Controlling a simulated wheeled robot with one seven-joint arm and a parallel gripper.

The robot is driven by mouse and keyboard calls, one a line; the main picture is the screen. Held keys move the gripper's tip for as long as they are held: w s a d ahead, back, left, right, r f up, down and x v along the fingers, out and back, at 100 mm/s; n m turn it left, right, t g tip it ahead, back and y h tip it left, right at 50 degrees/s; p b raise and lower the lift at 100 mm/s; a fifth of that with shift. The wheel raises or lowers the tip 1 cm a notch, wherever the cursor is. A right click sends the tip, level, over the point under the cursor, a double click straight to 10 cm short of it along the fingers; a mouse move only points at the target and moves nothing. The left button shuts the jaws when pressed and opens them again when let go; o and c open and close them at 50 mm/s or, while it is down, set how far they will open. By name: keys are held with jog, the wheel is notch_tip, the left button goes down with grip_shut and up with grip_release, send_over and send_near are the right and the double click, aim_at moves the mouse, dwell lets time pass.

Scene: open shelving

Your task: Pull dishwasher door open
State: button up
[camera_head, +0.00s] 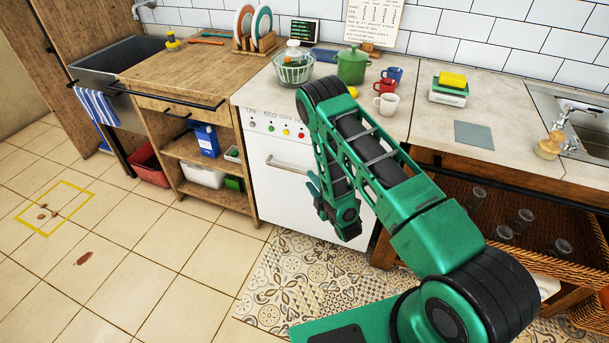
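The dishwasher (285,205) is the white appliance under the counter, with a row of coloured knobs along its top panel. Its door looks closed, flush with the front. A horizontal bar handle (286,165) crosses the upper door; its right end lies close to my arm in the picture. My green arm reaches in from the lower right and bends down in front of the door's right side. My gripper (313,187) is just right of and below the handle, seemingly apart from it. My arm partly hides the gripper, and its finger gap is not clear.
Open wooden shelves (205,165) stand left of the dishwasher; wicker drawers (535,235) with glasses are at right. A patterned mat (290,285) lies in front. The tiled floor at left is mostly clear. Mugs (386,103) and a green pot (352,66) stand on the counter.

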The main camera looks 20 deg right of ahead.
jog(key=x, duration=0.6)
jog(key=shift+d, duration=0.1)
jog(key=shift+s, duration=0.1)
grip_shut()
